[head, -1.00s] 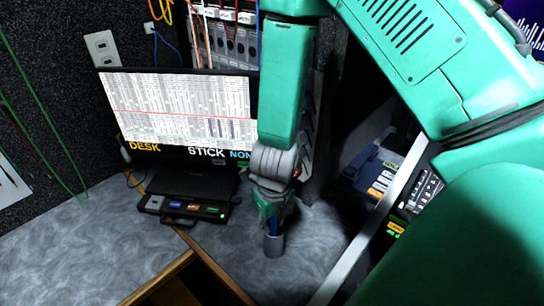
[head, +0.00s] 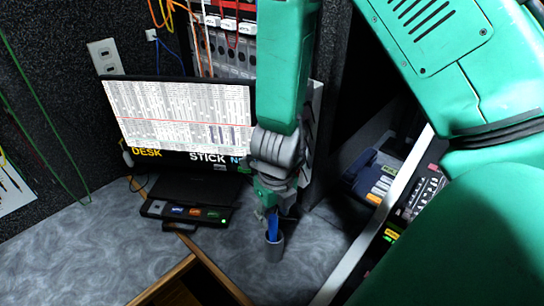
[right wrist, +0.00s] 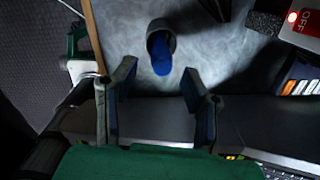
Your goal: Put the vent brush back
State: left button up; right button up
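The vent brush (head: 273,226) is blue and stands in a small grey cup (head: 274,249) on the grey desktop, its upper part sticking out above the rim. In the right wrist view the brush (right wrist: 161,62) shows end-on in the cup (right wrist: 160,27). My right gripper (head: 277,208) is just above the cup in the head view. Its fingers (right wrist: 160,76) are spread apart in the right wrist view, with nothing held between them; the brush's end lies just beyond the fingertips. The brush's lower part is hidden in the cup. My left gripper does not show in the head view.
A monitor (head: 180,110) stands behind, with a small button panel (head: 185,213) in front of it. A metal-edged console with lit buttons (head: 392,234) is at the right. The wooden desk edge (head: 165,277) is at lower left. Desktop left of the panel is clear.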

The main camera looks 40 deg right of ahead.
jog(key=r, duration=0.1)
jog(key=r+p, duration=0.1)
jog(key=r, duration=0.1)
jog(key=r+p, duration=0.1)
jog(key=r, duration=0.1)
jog(key=shift+s+d+r, duration=0.25)
jog(key=shift+a, duration=0.15)
